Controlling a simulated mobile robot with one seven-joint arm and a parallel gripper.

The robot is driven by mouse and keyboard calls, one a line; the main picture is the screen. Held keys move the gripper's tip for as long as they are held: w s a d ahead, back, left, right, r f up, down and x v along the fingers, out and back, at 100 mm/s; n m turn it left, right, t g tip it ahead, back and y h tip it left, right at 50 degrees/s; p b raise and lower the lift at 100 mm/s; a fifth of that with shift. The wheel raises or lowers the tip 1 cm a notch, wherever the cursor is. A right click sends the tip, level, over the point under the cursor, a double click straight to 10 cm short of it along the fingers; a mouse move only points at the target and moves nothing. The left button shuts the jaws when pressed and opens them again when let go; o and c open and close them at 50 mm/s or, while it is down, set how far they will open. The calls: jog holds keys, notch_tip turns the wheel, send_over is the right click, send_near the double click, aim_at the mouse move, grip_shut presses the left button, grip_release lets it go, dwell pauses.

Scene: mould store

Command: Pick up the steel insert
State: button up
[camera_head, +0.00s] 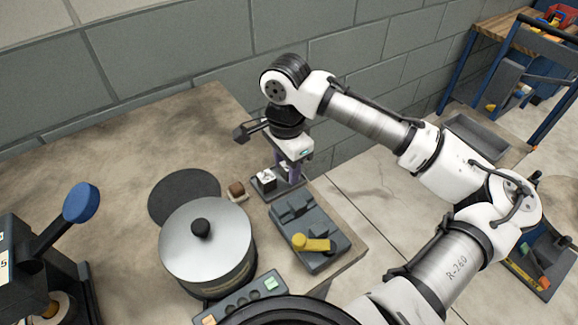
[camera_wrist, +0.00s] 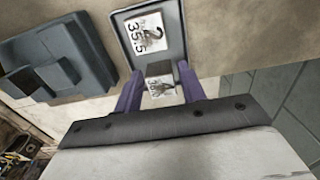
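A small grey steel insert (camera_wrist: 159,69) with a white printed label on one face stands at the near end of a dark shallow tray (camera_wrist: 181,40). My gripper (camera_wrist: 160,72) has its two purple fingers on either side of this insert. Narrow gaps seem to show between fingers and insert, so it looks open. In the head view my gripper (camera_head: 286,168) points down over the tray (camera_head: 293,191), largely hiding the insert. A second labelled block (camera_wrist: 144,34), its label reading about "2 35.5", sits farther along the tray; it also shows in the head view (camera_head: 266,179).
A grey fixture with a yellow handle (camera_head: 312,243) lies close beside the tray. A round lidded pot (camera_head: 207,245), a dark disc (camera_head: 184,194), a small brown block (camera_head: 236,190) and a button box (camera_head: 245,301) share the table. A block wall stands behind.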

aim_at(287, 166)
jog(key=shift+f, duration=0.2)
grip_shut()
jog(key=shift+r, duration=0.1)
notch_tip(287, 166, up, 23)
jog(key=p, duration=0.3)
dwell(0.7)
